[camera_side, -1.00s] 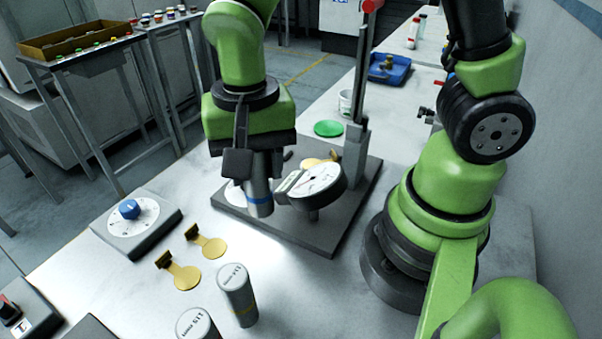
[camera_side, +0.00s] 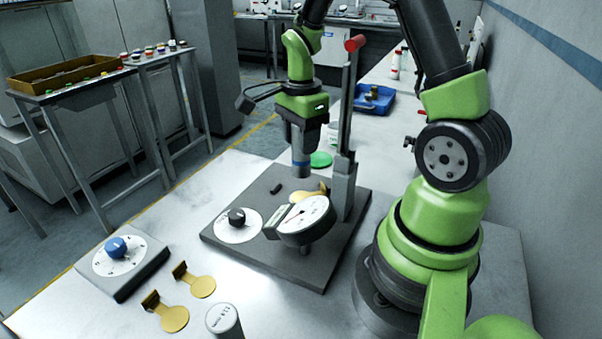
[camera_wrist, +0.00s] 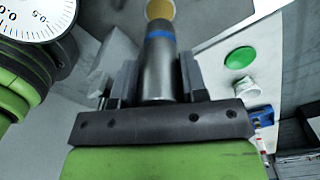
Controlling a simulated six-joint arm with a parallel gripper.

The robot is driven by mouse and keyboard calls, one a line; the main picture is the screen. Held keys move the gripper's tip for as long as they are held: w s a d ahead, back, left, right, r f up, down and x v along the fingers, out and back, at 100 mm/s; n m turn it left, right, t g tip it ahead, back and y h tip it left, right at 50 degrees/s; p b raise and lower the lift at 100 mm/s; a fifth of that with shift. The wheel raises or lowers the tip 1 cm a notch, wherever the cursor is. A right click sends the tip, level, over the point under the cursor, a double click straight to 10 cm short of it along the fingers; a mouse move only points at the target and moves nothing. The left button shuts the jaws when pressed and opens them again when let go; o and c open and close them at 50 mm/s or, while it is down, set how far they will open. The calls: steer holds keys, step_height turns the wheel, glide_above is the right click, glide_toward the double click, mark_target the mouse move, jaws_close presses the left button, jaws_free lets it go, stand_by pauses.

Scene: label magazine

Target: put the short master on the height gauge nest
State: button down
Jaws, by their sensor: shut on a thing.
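My gripper (camera_side: 301,125) is shut on a grey cylindrical master with a blue band (camera_side: 300,158). It hangs upright above the far part of the height gauge, behind the dial (camera_side: 304,215). The wrist view also shows this master (camera_wrist: 158,75) between the two jaws (camera_wrist: 155,80). The gold nest (camera_side: 309,192) lies on the gauge's dark base (camera_side: 262,262), partly hidden by the dial. A gold disc (camera_wrist: 160,9) shows beyond the master's end in the wrist view. I cannot read a label on the held master.
The gauge column (camera_side: 346,150) stands right of the held master. A green disc (camera_side: 320,159) lies behind. Another grey master (camera_side: 224,320) stands in front, near two gold pads (camera_side: 203,286). A box with a blue knob (camera_side: 117,247) is at left. A blue tray (camera_side: 372,104) stands farther back.

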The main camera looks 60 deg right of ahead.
mark_target(301, 165)
steer(key=shift+f, duration=2.95)
steer(key=shift+f, duration=0.1)
steer(key=c, duration=0.7)
jaws_free()
steer(key=shift+o, duration=0.2)
step_height(301, 165, up, 12)
steer(key=shift+r, duration=0.1)
